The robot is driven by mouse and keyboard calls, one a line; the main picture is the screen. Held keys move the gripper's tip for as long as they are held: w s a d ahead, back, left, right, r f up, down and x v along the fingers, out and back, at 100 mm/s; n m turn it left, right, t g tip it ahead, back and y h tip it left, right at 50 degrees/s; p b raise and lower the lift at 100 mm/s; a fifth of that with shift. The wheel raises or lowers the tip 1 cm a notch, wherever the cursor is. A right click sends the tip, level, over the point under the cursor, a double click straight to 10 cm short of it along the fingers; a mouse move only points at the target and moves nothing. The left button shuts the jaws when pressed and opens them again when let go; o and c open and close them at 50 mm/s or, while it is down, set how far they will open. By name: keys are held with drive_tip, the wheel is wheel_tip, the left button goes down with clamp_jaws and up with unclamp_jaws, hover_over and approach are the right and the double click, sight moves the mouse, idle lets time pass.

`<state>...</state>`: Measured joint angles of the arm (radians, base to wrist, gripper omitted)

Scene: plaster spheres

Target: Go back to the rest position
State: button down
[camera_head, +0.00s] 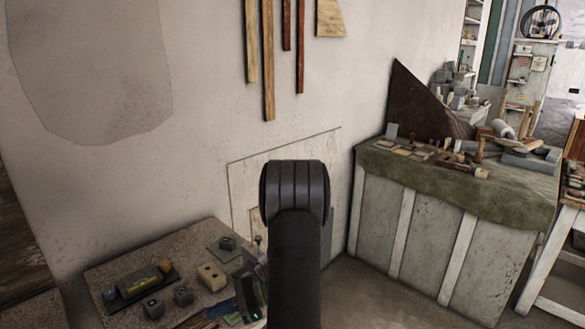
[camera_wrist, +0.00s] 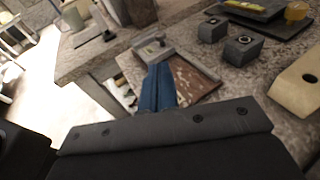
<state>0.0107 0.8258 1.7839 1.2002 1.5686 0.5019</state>
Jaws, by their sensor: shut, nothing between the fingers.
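My gripper (camera_wrist: 159,66) shows in the wrist view as two blue fingers side by side, shut with nothing between them. They reach out past the dark grey wrist body over a stone worktop (camera_wrist: 125,62). A shallow tray with a mottled brown floor (camera_wrist: 196,82) lies behind and beside the fingertips; I cannot tell the height between them. In the head view my dark arm stands upright in the middle and hides part of the worktop (camera_head: 190,240).
A cloth-topped bench (camera_head: 450,190) with tools stands right. Floor between them (camera_head: 375,295) is clear.

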drive_tip(key=v, duration=0.3)
drive_tip(key=shift+d, duration=0.15)
drive_tip(key=x, duration=1.4)
drive_tip(key=w+d, duration=0.1)
drive_tip(key=d, duration=0.1)
drive_tip(key=w+d, duration=0.2)
drive_tip(key=shift+w+r, duration=0.1)
drive_tip(key=shift+r, duration=0.05)
drive_tip(key=v, duration=1.2)
drive_tip(key=shift+d, duration=0.3)
drive_tip(key=shift+a+r+n+g, duration=0.25)
drive_tip(key=shift+r+n+g, duration=0.05)
drive_tip(key=shift+n+g, duration=0.1)
drive_tip(key=s+a+r+n+h, duration=0.5)
drive_tip(key=a+r+n+h, duration=0.5)
drive_tip(key=n, duration=0.5)
drive_tip(key=shift+a+n+h, duration=0.3)
drive_tip(key=shift+n+h, duration=0.1)
drive_tip(key=shift+h, duration=0.8)
drive_tip(key=c, duration=2.1)
unclamp_jaws()
